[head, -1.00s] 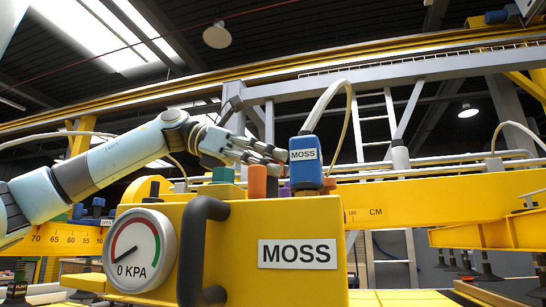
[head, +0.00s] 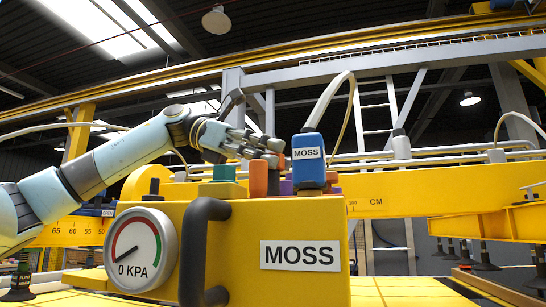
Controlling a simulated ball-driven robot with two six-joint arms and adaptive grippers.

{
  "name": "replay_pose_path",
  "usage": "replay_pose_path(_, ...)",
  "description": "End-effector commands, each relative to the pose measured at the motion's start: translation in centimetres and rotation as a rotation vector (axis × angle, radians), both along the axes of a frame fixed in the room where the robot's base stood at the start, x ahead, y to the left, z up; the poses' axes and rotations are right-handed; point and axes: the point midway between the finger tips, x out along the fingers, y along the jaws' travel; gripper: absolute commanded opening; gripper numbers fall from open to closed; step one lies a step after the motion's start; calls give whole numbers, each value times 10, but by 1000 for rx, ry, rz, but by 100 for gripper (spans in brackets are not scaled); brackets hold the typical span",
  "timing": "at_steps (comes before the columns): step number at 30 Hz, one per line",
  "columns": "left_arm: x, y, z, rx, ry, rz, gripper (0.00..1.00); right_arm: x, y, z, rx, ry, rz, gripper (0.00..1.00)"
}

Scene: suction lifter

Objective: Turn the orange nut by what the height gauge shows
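My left gripper (head: 279,153) reaches in from the left just above and behind the orange cylinder. Its fingers look spread, with nothing clearly held. A yellow beam (head: 72,232) carries a scale with numbers such as 65 and 60, and CM at its right part. I cannot tell which part is the height gauge. A round dial (head: 140,250) on the box reads 0 KPA. My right gripper is not in view.
A green block (head: 222,180) and purple and red pieces stand close to the orange cylinder. A dark handle (head: 200,250) sticks out of the box front. A hose (head: 335,95) rises from the blue block.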

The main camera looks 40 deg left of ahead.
Motion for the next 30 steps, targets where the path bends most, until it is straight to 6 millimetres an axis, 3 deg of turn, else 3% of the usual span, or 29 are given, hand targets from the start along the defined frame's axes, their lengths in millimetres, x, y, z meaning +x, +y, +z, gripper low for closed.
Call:
replay_pose_path(8,0,-1,0,0,1,-3,57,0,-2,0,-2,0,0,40)
replay_pose_path(14,-1,-1,12,-5,-5,-7,57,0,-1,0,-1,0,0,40)
replay_pose_path(30,0,-1,86,-4,-4,-4,57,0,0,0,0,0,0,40)
